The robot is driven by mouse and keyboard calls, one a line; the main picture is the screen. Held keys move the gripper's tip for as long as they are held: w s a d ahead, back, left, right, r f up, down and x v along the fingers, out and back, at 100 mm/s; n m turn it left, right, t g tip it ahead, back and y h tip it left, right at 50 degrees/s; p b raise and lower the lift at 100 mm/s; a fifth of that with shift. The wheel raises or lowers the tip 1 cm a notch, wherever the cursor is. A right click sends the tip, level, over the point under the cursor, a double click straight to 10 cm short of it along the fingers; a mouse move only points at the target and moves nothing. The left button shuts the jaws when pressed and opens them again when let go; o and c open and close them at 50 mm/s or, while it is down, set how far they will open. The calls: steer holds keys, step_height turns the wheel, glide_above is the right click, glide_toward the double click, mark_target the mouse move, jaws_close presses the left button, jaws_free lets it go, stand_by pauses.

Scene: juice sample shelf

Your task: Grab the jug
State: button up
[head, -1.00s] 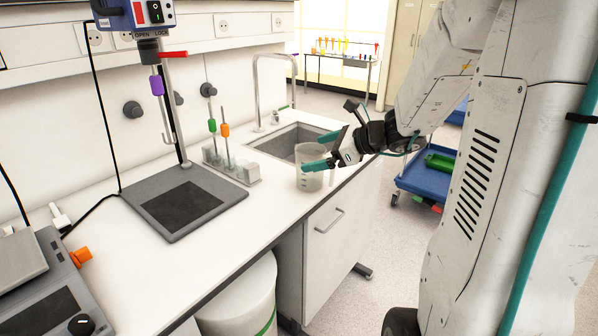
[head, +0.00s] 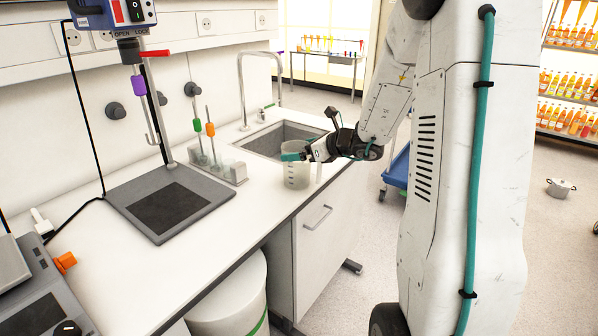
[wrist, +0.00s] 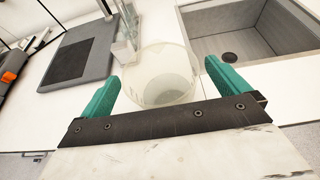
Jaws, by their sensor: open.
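The jug (head: 296,167) is a clear, slightly cloudy beaker-like vessel with markings. It stands upright on the white counter, just in front of the sink. In the wrist view the jug (wrist: 166,76) lies between and a little beyond the two teal fingers. My gripper (head: 291,157) is at the jug's right side in the head view, and one teal finger shows across its upper part. My gripper (wrist: 166,88) is open, with a gap on both sides of the jug in the wrist view. The other finger is mostly hidden in the head view.
The sink (head: 283,138) with its tap is just behind the jug. A rack with stirrers (head: 222,171) stands close on the left, and a grey stand base (head: 170,203) is further left. The counter's front edge is close to the jug.

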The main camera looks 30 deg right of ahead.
steer(key=c, duration=1.8)
steer(key=shift+r, duration=0.15)
